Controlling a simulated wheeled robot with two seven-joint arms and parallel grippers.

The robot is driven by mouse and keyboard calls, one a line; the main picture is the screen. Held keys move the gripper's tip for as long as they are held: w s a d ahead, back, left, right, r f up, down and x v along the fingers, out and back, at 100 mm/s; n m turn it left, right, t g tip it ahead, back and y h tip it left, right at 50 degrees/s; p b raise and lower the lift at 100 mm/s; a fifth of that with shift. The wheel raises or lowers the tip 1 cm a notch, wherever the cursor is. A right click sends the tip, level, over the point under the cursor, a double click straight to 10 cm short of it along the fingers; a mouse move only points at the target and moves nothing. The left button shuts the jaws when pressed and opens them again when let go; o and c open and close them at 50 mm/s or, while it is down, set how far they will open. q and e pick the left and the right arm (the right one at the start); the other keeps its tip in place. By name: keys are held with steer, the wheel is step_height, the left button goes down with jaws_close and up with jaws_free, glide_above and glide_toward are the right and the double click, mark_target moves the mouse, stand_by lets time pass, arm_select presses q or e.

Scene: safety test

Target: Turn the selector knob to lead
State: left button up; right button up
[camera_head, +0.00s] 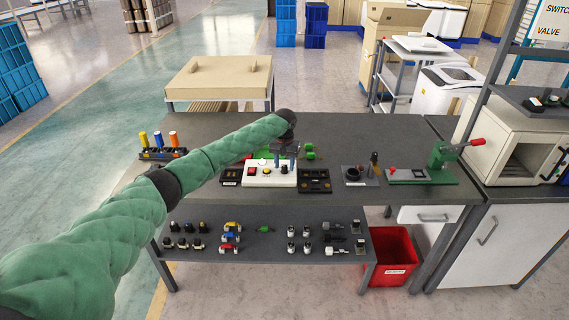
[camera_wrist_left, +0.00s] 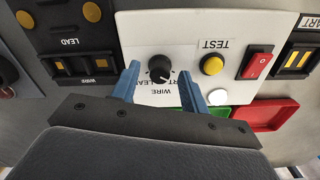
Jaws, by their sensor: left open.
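The selector knob (camera_wrist_left: 161,68) is black and round with a small white pointer mark, on a white control panel (camera_wrist_left: 215,25). In the wrist view its lettering is upside down and partly covered; WIRE and part of LEAD show. The pointer slants to the lower right there; I cannot tell which label it marks. My left gripper (camera_wrist_left: 162,74) is open, with its blue fingers on either side of the knob; contact is unclear. In the head view the left gripper (camera_head: 285,150) hangs over the white panel (camera_head: 258,180) and hides part of it. My right gripper is not in view.
On the panel are a yellow TEST button (camera_wrist_left: 212,65) and a red rocker switch (camera_wrist_left: 257,61). A black LEAD/WIRE tray (camera_wrist_left: 85,67) lies beside it. A green lever press (camera_head: 440,160) stands to the right. The back of the dark bench (camera_head: 370,130) is clear.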

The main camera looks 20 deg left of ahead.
arm_select(q)
jaws_close()
